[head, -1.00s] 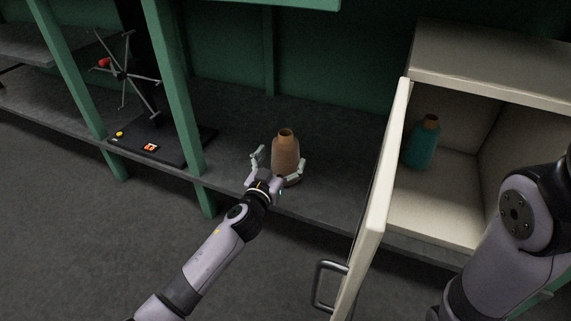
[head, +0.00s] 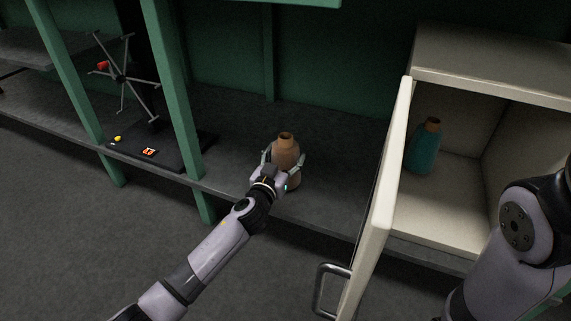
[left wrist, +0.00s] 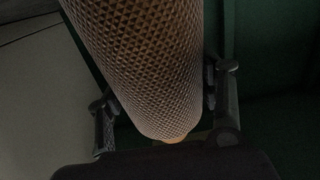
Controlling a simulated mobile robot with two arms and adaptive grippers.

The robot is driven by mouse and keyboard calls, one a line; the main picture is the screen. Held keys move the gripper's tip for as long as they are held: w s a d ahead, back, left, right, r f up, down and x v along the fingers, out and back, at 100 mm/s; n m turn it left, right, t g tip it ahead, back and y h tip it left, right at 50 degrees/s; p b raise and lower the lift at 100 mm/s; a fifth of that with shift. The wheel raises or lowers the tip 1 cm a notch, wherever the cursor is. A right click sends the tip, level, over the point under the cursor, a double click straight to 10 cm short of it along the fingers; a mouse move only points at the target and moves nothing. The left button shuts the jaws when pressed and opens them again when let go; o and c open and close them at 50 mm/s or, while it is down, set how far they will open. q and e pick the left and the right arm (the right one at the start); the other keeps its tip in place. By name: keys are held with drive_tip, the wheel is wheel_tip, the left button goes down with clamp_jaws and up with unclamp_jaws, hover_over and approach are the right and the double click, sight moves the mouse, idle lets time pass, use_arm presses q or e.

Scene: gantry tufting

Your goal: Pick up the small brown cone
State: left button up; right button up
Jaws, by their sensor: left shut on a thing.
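The small brown cone (head: 286,151) stands upright on the dark grey shelf in the head view, with a narrower orange-brown top. Its textured side fills the middle of the left wrist view (left wrist: 150,65). My left gripper (head: 283,162) is shut on it, one finger on each side, low on its body. The gripper's fingers also show on both sides of the cone in the left wrist view (left wrist: 163,108). The cone's lower front is partly hidden by the gripper. My right arm shows at the right edge of the head view, but its gripper is out of sight.
A cream cabinet (head: 488,75) with its door (head: 384,200) open stands to the right, holding a teal bottle (head: 424,148). A green post (head: 174,90) and a black-based spoked device (head: 124,78) are to the left. The shelf (head: 235,125) around the cone is clear.

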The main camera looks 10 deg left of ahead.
use_arm(q)
drive_tip(key=c, duration=0.7)
